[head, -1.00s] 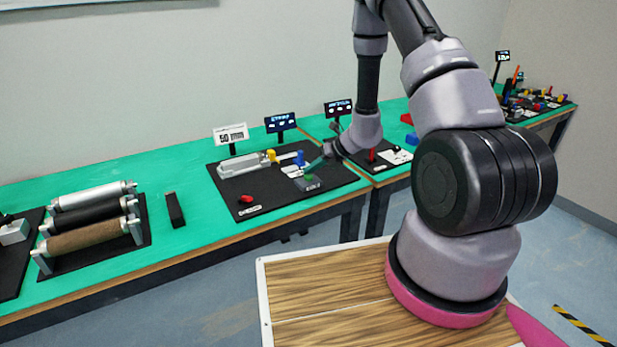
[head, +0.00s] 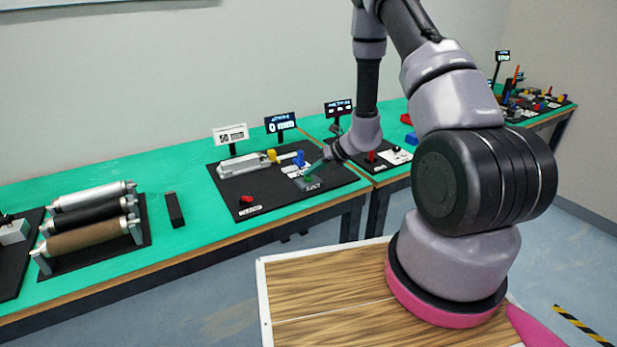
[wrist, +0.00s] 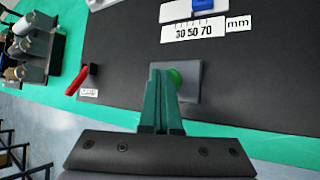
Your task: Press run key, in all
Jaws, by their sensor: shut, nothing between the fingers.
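The green run key (wrist: 175,77) is a round button on a grey plate (wrist: 190,90) on a black board. In the wrist view the fingertips of my gripper (wrist: 160,75) are shut and lie right beside or over the key, partly covering it. I cannot tell whether they touch it. In the head view my gripper (head: 317,167) points down at the key (head: 309,178) on the front right of the black board. The blue-lit display (head: 280,124) behind the board reads a 0 value. A white sign (head: 231,134) beside it reads 50.
A red switch (wrist: 76,81) sits left of the key. A 30 50 70 mm scale label (wrist: 200,30) lies beyond it. A grey cylinder unit (head: 245,164) with yellow and blue parts stands on the board. Rollers (head: 90,215) stand at left.

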